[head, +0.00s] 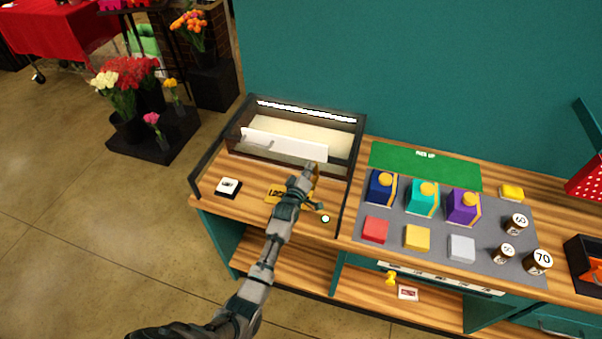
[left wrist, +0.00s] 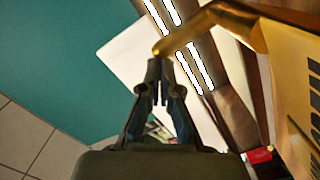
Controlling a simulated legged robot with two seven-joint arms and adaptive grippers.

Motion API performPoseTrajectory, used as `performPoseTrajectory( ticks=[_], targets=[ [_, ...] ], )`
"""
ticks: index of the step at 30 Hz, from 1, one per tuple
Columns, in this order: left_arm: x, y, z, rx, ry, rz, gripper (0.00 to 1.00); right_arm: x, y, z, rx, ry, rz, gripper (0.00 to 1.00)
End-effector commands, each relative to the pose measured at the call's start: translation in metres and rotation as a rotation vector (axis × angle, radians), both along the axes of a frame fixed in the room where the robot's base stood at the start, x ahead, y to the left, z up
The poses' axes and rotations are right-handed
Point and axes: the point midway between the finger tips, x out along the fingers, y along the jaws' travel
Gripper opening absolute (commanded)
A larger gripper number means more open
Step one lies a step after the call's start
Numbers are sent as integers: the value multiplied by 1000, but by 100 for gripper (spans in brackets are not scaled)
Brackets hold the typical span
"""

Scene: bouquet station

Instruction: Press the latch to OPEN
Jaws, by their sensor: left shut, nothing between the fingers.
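The latch is a yellow plate (head: 274,194) with dark lettering that seems to begin "LOCK", the rest hidden behind my arm. It lies on the wooden counter in front of a dark-framed case. In the left wrist view the yellow plate (left wrist: 290,85) fills the right side, and a gold lever (left wrist: 205,27) reaches across above my fingers. My left gripper (head: 309,168) is shut and empty over the plate's right side. In the left wrist view its fingertips (left wrist: 160,66) are very close to the lever's end; whether they touch I cannot tell. My right gripper is not in view.
To the right, a grey mat (head: 400,255) holds coloured blocks, bags and jars. A green pad (head: 425,165) lies behind.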

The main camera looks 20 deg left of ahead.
Motion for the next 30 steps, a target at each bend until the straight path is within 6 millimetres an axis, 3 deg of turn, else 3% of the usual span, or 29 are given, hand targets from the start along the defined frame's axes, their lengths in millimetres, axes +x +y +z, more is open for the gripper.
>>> performPoseTrajectory(
  ticks=[4, 11, 30],
  targets=[
    [2, -7, -4, 97, -4, 1, 0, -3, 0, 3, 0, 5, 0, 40],
    [3, -13, -12, 145, -5, 1, 0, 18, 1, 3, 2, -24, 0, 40],
    [-1, -19, -19, 145, 0, -1, 0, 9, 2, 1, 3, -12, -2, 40]
  ],
)
